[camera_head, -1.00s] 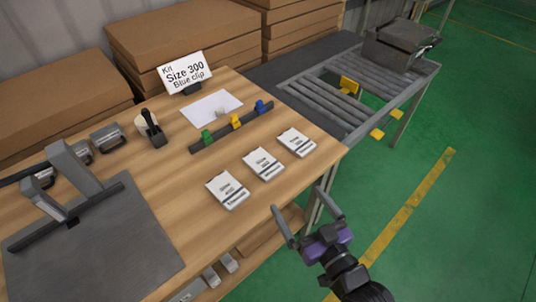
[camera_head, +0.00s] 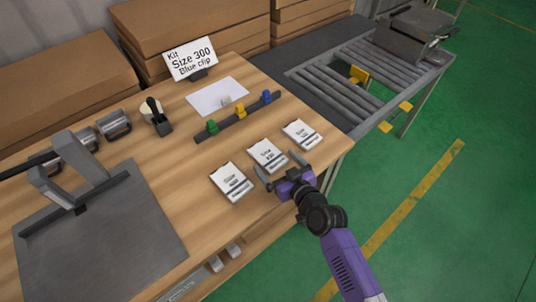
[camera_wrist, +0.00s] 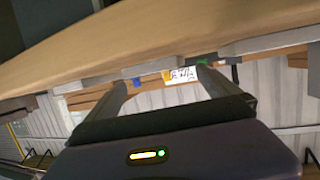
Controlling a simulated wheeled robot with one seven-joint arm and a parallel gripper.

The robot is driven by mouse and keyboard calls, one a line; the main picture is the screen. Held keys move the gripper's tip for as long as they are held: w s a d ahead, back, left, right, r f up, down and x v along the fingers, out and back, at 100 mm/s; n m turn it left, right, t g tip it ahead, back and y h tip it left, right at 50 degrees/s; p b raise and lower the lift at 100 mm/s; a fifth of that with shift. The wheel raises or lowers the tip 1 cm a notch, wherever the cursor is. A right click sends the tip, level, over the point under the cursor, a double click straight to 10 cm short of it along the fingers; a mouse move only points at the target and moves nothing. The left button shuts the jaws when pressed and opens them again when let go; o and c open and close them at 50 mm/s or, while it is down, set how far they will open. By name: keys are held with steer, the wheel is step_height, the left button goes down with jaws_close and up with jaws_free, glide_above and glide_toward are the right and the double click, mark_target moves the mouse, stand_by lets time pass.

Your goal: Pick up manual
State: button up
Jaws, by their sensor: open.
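Three white manuals lie in a row along the front edge of the wooden table: a left manual (camera_head: 231,182), a middle manual (camera_head: 267,155) and a right manual (camera_head: 301,133). Each has small dark print, too small to read surely. My gripper (camera_head: 280,171) is open and empty at the table's front edge, close to the near edge of the middle manual. I cannot tell whether it touches it. In the wrist view my two fingers (camera_wrist: 160,85) are spread apart with nothing between them, and no manual shows clearly.
A sign (camera_head: 190,60) reads "Kit Size 300 Blue clip". A dark rail (camera_head: 225,121) holds green, yellow and blue clips behind the manuals. A grey press-like device (camera_head: 85,165) stands at left, a roller conveyor (camera_head: 345,90) at right. Green floor is free at lower right.

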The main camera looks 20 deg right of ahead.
mark_target(269, 155)
steer(key=shift+x, duration=1.85)
steer(key=shift+f, duration=0.1)
steer(key=shift+c, duration=0.4)
steer(key=c, duration=1.5)
